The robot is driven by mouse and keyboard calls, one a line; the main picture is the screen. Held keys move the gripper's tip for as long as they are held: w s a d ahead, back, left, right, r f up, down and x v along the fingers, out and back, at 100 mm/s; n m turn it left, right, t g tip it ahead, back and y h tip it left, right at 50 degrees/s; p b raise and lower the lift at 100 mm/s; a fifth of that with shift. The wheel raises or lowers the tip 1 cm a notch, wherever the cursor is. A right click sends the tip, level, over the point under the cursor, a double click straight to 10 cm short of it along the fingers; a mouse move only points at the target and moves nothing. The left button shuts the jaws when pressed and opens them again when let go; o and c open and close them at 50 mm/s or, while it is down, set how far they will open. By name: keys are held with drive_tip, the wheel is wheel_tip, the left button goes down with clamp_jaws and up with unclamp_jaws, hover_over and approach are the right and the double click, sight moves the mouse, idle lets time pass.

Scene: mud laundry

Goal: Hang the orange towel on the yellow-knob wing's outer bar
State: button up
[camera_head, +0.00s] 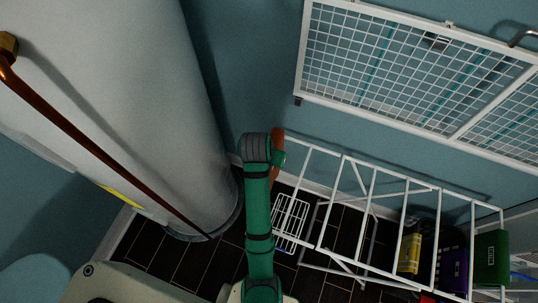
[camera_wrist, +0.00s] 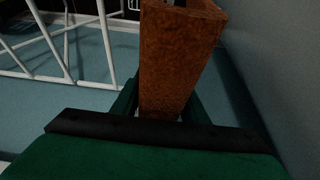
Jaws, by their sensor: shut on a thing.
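The orange towel (camera_wrist: 178,55) hangs folded between the green fingers of my gripper (camera_wrist: 160,108), which is shut on it. In the head view the towel (camera_head: 277,172) shows as a narrow orange strip beside my gripper (camera_head: 279,157). My gripper is at the left end of the white drying rack (camera_head: 345,157). From the head view I cannot tell whether the towel touches a bar. In the wrist view, rack bars (camera_wrist: 105,42) stand left of the towel, apart from it. I cannot make out a yellow knob in either view.
A white wall grid (camera_head: 385,65) is above the rack. A large pale cylinder (camera_head: 150,110) stands to the left. A small wire shelf (camera_head: 290,222), a yellow container (camera_head: 409,253), a purple one (camera_head: 453,268) and a green one (camera_head: 491,258) are low, beneath or behind the rack.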

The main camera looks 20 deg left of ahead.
drive_tip(key=shift+s+f, duration=0.1)
drive_tip(key=shift+f, duration=3.9)
wheel_tip(320, 180, down, 8)
drive_tip(key=shift+f, duration=0.15)
drive_tip(key=o, duration=1.3)
drive_tip(key=shift+o, duration=0.4)
